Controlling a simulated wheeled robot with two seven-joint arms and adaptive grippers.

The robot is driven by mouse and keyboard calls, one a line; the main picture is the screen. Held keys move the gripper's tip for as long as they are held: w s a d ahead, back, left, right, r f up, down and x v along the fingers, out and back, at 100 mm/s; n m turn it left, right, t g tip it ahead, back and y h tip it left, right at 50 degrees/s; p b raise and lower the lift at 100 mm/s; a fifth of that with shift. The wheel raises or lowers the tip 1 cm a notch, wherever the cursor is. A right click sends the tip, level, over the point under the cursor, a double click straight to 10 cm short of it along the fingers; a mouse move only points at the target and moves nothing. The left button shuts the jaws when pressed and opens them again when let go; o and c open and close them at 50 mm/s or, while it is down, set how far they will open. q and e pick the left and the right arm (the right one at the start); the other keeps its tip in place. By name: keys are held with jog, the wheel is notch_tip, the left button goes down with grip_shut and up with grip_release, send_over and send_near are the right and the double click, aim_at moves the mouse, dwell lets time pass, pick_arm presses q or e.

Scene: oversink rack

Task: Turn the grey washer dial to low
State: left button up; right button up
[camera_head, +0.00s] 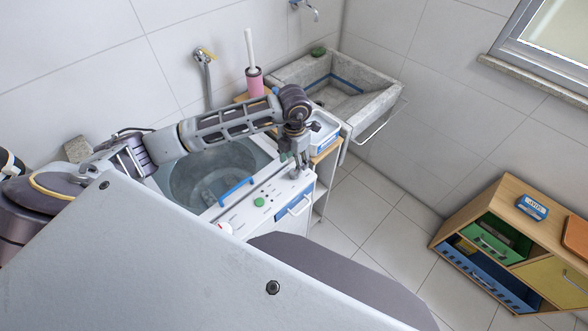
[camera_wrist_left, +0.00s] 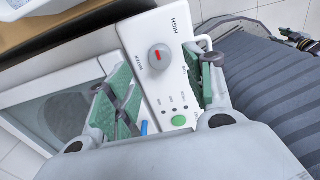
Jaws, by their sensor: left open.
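The grey washer dial (camera_wrist_left: 160,58) is round, with a short red mark on it. It sits on the washer's white control panel (camera_wrist_left: 150,28) in the left wrist view. The word HIGH is printed beside it, toward the top of the picture; any low label is not readable. My left gripper (camera_wrist_left: 161,68) is open, with one green-padded finger on each side of the dial. I cannot tell whether either finger touches it. In the head view, my left gripper (camera_head: 297,167) is over the far end of the washer's panel (camera_head: 235,217) and hides the dial. My right gripper is not seen.
A green button (camera_wrist_left: 179,121) and small lights are on the panel near the dial. A blue handle (camera_head: 236,191) is beside the open washer tub (camera_head: 205,172). A concrete sink (camera_head: 372,98) stands behind, and a wooden cabinet (camera_head: 480,213) at right. The floor between is clear.

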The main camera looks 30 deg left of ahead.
pick_arm(q)
jog(key=shift+f, duration=2.85)
jog(key=shift+c, duration=0.4)
jog(key=c, duration=1)
